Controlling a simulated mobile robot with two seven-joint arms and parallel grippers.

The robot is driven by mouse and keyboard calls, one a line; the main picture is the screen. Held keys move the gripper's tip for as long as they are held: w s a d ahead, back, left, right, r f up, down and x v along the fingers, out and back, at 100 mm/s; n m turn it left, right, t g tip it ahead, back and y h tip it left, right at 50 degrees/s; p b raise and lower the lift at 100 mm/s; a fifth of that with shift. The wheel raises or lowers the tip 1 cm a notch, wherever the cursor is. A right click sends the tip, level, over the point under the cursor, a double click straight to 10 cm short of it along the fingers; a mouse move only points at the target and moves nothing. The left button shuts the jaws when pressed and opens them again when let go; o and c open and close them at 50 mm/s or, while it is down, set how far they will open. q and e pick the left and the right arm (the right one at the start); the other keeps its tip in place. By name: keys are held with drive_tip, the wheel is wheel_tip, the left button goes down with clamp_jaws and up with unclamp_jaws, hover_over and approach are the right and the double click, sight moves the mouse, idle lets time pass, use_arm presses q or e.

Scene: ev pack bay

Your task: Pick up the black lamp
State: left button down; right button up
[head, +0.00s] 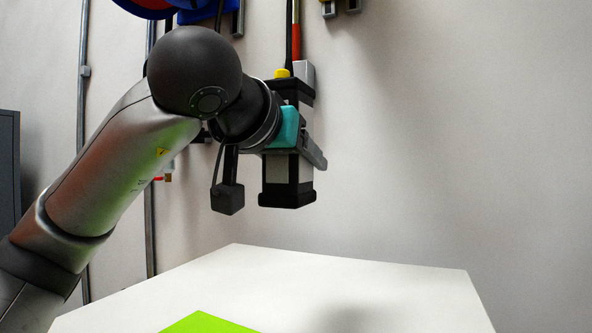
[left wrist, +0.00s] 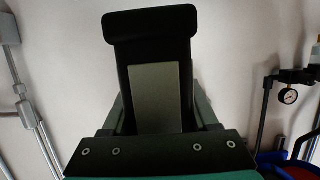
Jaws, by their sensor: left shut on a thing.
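The black lamp (head: 288,195) is upright in the head view, a boxy black body with grey panels and a yellow knob on top. It is held in the air above the white table, clear of its surface. My left gripper (head: 312,152) is shut around the lamp's middle, hiding part of it. In the left wrist view, the lamp (left wrist: 150,27) stands between the two fingers of my left gripper (left wrist: 160,112), with its black end and a grey panel showing. My right gripper is in neither view.
The white table (head: 380,285) has a bright green sheet (head: 210,323) at its front edge; its right part looks bare. A blue and red reel (head: 190,8) hangs on the wall at the top. A round gauge (left wrist: 289,97) shows at right in the left wrist view.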

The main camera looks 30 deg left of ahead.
use_arm(q)
wheel_tip(320, 180, up, 18)
drive_tip(key=p, duration=0.3)
drive_tip(key=shift+p, duration=0.4)
drive_tip(key=c, duration=0.7)
unclamp_jaws()
drive_tip(key=c, duration=0.9)
drive_tip(key=c, duration=1.6)
unclamp_jaws()
